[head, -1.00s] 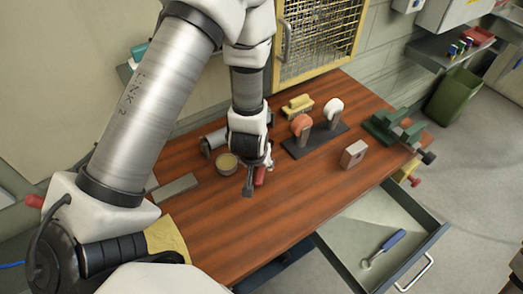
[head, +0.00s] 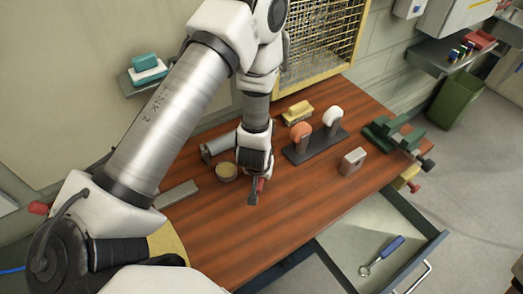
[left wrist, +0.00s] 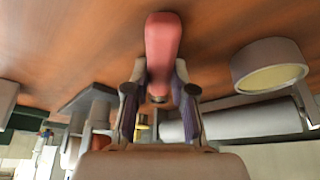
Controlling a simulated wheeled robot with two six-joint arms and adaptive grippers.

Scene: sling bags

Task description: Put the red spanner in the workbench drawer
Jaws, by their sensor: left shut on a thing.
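The red spanner shows as a rounded red handle (left wrist: 163,42) between the fingers in the left wrist view. In the head view only a small red part (head: 261,184) shows beside the fingers. My left gripper (head: 255,192) is shut on it, low over the wooden bench; its fingers also show in the left wrist view (left wrist: 159,78). I cannot tell whether the spanner still touches the bench. The workbench drawer (head: 345,240) is pulled open at the front right, with a blue-handled tool (head: 382,255) lying inside. My right gripper is not in view.
A round tin (head: 227,172) stands just left of the gripper. Behind it are a dark rack (head: 315,148) with an orange and a white knob and a yellow brush (head: 297,112). A metal block (head: 352,161) and a green vise (head: 393,133) stand to the right. The front bench top is clear.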

